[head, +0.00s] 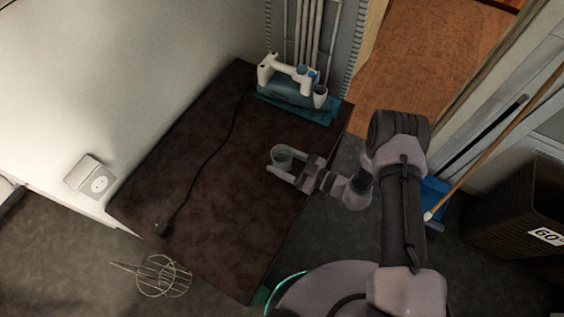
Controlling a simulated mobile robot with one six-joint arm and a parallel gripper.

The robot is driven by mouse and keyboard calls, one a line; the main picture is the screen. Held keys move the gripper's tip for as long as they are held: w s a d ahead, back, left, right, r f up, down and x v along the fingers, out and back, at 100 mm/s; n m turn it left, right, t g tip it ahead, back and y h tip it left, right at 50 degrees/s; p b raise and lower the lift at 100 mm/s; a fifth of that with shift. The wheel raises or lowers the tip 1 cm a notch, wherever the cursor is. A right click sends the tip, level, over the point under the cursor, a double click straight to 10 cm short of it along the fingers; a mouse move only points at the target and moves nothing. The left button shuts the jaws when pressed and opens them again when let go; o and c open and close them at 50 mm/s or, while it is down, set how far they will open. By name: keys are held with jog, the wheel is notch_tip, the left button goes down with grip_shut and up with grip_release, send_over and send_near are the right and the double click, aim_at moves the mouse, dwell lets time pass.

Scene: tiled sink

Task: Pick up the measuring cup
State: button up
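The cup is between the fingers. I cannot tell whether both fingers touch it or whether its base rests on the tabletop. The fingers hide part of its side.
A blue and white iron-like appliance (290,84) stands at the table's (190,125) far end. Its black cord (210,150) runs along the table. A wire basket (165,276) lies at the lower left, and a dark woven bin (515,205) stands at right. The tabletop's middle is mostly clear.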

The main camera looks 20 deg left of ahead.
aim_at(282, 155)
jog(key=c, duration=1)
jog(key=shift+r, duration=0.15)
jog(key=shift+d+r+p, duration=0.1)
jog(key=shift+r+p, duration=0.9)
jog(key=shift+r, duration=0.8)
jog(key=s+d+p, duration=0.1)
jog(key=s+d, duration=0.1)
jog(key=d, duration=0.2)
jog(key=s+d+p, duration=0.1)
jog(key=s+d, duration=0.1)
jog(key=d, duration=0.3)
jog(key=s+d+r+p, duration=0.1)
jog(key=s+d, duration=0.2)
jog(key=d, duration=0.2)
jog(key=shift+s, duration=0.1)
dwell(0.5)
